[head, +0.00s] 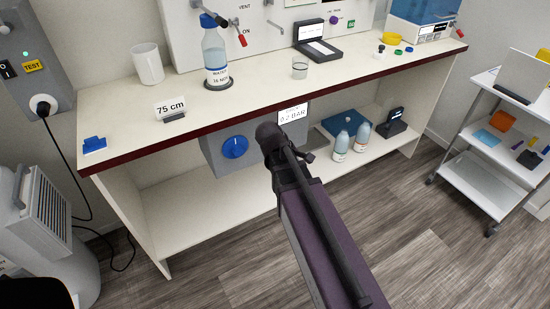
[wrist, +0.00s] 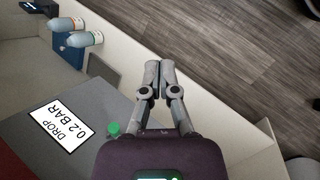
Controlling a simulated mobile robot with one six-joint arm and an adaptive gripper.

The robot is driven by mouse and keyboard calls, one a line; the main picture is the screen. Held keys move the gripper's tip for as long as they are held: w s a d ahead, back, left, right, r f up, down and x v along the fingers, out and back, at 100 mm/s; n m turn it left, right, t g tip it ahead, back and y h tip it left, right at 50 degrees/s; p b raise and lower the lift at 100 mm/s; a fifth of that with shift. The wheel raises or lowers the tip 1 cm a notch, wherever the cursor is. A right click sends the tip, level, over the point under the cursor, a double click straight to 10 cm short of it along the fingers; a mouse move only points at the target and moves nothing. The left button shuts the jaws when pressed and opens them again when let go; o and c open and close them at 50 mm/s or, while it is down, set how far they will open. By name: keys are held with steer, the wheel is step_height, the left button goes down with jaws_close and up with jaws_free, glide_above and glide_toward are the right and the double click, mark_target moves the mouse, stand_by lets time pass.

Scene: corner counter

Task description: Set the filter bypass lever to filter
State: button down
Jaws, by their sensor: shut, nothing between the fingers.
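I cannot pick out a lever marked "filter". A grey box (head: 211,158) under the counter carries a round blue knob (head: 234,147) on its front. Its white label (head: 291,116) reads "0.2 BAR"; in the wrist view the label (wrist: 59,130) reads "DROP 0.2 BAR".
Two bottles (head: 342,145) stand on the lower shelf to the right, near a blue box (head: 346,126). The counter's dark red front edge (head: 190,131) runs above the grey box. A red-handled valve (head: 242,40) is on the back panel. The floor in front is clear.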

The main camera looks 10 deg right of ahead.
steer(key=w+a+f+n+t+h+b, duration=0.6)
steer(key=w+a+f+n+h+b, duration=0.4)
steer(key=n+b, duration=0.7)
steer(key=shift+w+a+f+n+h+b, duration=0.4)
steer(key=shift+w+a+f+b, duration=1.4)
steer(key=shift+b, duration=3.5)
steer(key=shift+s+a+r, duration=0.25)
steer(key=shift+s+r, duration=0.05)
steer(key=shift+r, duration=0.4)
steer(key=w+d+r+p, duration=0.4)
steer(key=w+d, duration=0.1)
steer(key=d, duration=0.4)
steer(key=shift+w, duration=0.2)
steer(key=shift+d, duration=0.1)
